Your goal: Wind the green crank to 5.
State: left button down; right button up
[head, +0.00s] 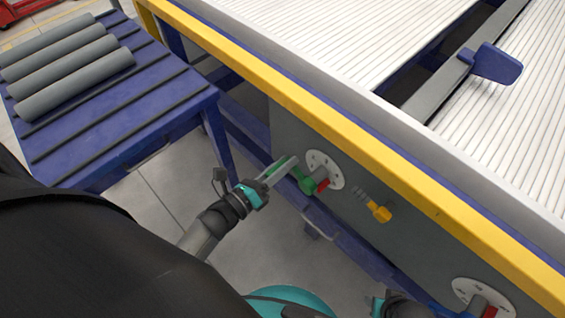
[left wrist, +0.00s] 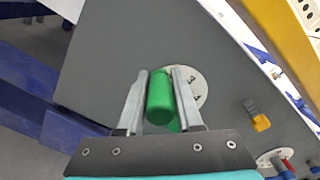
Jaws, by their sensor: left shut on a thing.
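The green crank (head: 307,185) is mounted on a round white dial (head: 325,162) on the grey side panel, with a red pointer (head: 323,185) by its hub. My left gripper (head: 279,171) has its fingers around the crank's handle. In the left wrist view the green handle (left wrist: 159,100) sits between the two fingers (left wrist: 158,98), which are shut on it. The dial (left wrist: 201,88) is partly hidden behind the fingers there, and its numbers are too small to read surely. Part of my right arm shows at the bottom edge; its fingers are hidden.
A second dial (head: 470,291) with a blue crank is at lower right. A yellow rail (head: 300,104) runs above the panel. Grey pipes (head: 75,84) lie on a blue table (head: 150,105) at left.

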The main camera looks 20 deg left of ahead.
pick_arm(q)
jog(key=shift+s+f, duration=0.1)
dwell(0.3)
jog(key=c, duration=0.6)
grip_release()
jog(key=shift+c, duration=0.2)
jog(key=shift+s, duration=0.15)
jog(key=p+v, duration=0.2)
jog(key=v, duration=1.3)
pick_arm(e)
jog(key=f, duration=0.1)
jog(key=s+f, duration=0.1)
jog(key=d+f, duration=0.1)
jog(key=shift+s+f, duration=0.3)
jog(key=shift+s, duration=0.05)
jog(key=shift+d, duration=0.1)
